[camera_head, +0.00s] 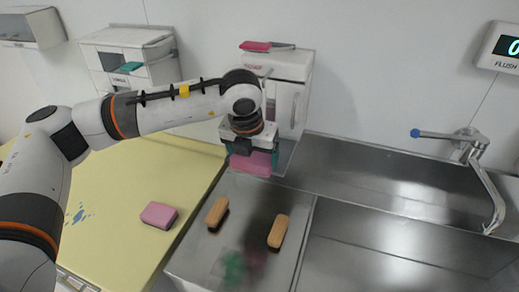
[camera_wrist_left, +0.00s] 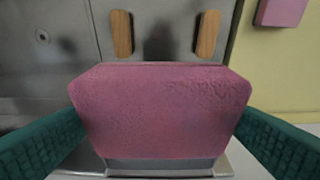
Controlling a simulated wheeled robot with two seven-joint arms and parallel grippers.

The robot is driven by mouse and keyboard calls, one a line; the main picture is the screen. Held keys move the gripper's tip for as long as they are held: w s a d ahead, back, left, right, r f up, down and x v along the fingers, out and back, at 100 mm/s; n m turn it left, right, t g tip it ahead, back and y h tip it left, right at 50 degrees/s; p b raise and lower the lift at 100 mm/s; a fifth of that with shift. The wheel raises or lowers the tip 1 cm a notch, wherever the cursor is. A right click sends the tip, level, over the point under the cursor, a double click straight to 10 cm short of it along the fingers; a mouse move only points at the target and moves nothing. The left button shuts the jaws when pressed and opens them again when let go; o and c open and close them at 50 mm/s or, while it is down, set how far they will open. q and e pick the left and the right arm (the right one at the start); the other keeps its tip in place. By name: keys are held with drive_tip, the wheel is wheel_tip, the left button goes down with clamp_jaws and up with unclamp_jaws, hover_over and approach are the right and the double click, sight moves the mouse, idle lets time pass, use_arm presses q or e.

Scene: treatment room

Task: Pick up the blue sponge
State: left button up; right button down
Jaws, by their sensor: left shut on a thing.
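My left gripper (camera_head: 250,155) is shut on a pink sponge (camera_head: 252,163) and holds it above the far end of the steel counter. In the left wrist view the pink sponge (camera_wrist_left: 160,112) fills the space between the two teal fingers. Another pink sponge (camera_head: 159,215) lies on the yellow table; part of it shows at the top right of the left wrist view (camera_wrist_left: 281,12). No blue sponge is clearly visible in either view. My right gripper is not in view.
Two wooden-backed brushes (camera_head: 217,213) (camera_head: 278,231) lie on the steel counter (camera_head: 205,262). A sink (camera_head: 385,235) with a blue-tipped tap (camera_head: 478,165) is on the right. The yellow table (camera_head: 120,175) has a blue stain (camera_head: 78,214). White dispensers stand along the wall.

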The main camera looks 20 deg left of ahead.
use_arm(q)
drive_tip(key=s+b, duration=0.4)
drive_tip(key=s, duration=0.8)
drive_tip(key=shift+s+a, duration=0.15)
drive_tip(key=shift+a, duration=0.05)
